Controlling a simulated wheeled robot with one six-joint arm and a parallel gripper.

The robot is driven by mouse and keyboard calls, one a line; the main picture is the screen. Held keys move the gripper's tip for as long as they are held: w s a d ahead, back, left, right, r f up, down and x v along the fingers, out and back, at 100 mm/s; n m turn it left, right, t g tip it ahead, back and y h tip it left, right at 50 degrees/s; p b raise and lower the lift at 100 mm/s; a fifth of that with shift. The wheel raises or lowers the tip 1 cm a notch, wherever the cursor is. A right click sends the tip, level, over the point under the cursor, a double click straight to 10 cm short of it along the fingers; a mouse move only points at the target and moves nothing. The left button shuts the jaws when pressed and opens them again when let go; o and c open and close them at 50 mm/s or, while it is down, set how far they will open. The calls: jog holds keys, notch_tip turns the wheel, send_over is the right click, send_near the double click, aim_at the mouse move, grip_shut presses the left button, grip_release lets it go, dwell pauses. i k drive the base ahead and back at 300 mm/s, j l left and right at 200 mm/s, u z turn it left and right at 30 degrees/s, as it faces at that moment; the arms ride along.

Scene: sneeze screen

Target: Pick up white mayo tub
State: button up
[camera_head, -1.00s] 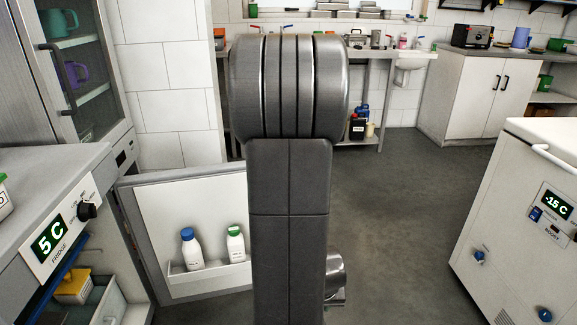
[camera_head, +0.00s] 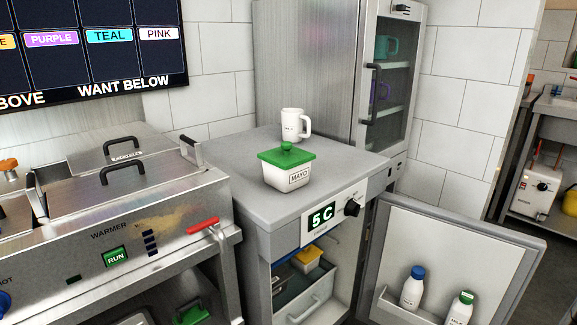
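The white mayo tub (camera_head: 287,178) stands upright on the grey top of the fridge (camera_head: 256,208), near its front edge. It has a green lid with a knob and a label reading MAYO on its front. Nothing covers it in this view. My gripper is not in view, so I cannot see whether it is open or shut.
A white mug (camera_head: 294,124) stands behind the tub. The steel warmer (camera_head: 120,225) is to the left, with a red handle. The fridge door (camera_head: 455,255) hangs open at right, with two bottles. A tall glass-door cabinet (camera_head: 330,70) stands behind.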

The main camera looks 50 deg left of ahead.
aim_at(287, 182)
jog(key=u, duration=1.95)
